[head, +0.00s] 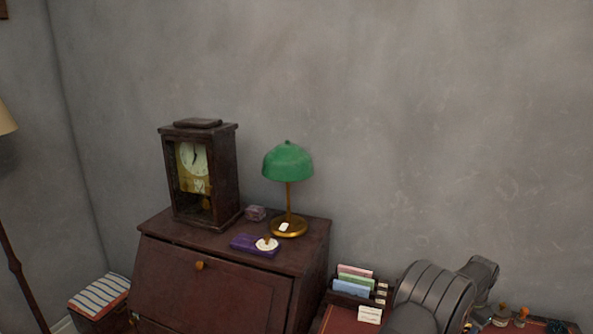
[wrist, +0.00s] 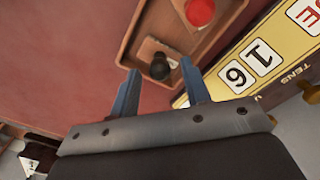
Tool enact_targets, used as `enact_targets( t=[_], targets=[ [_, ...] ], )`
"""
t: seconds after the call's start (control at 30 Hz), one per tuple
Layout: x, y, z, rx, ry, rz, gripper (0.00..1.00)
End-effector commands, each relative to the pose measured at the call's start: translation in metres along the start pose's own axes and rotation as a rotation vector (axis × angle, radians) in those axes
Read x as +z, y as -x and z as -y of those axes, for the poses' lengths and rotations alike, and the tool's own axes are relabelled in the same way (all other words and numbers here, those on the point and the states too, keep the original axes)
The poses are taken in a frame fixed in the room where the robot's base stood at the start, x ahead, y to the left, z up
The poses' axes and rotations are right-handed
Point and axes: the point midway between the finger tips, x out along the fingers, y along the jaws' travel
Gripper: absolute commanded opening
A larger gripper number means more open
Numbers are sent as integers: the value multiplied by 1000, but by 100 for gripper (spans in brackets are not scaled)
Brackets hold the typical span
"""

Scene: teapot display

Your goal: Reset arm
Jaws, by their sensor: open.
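In the wrist view my gripper (wrist: 160,92) is open, with its two blue-grey fingers apart. A small dark round object (wrist: 160,69) shows in the gap just beyond the fingertips, at a brown tray (wrist: 127,47). I cannot tell how far below the fingers it lies. Nothing is visibly held. In the head view the grey rounded links of my arm are at the lower right, and the gripper itself is out of sight there.
A red round object (wrist: 200,12) is also in the tray. A yellow board (wrist: 239,72) with number cards lies right of the fingers. In the head view a desk (head: 215,285) bears a clock (head: 200,175) and a green lamp (head: 288,162). A card holder (head: 346,299) stands left of my arm.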

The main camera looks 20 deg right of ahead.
Motion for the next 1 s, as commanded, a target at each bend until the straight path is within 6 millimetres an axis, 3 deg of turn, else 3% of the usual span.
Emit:
enact_targets(
  t=[0.1, 0.77, 1.0],
  targets=[
    [0, 27, 0, -1, 0, -3, 43],
    [30, 94, -113, 0, -3, 0, 43],
    [64, 94, -96, 1, -20, 4, 43]
  ],
)
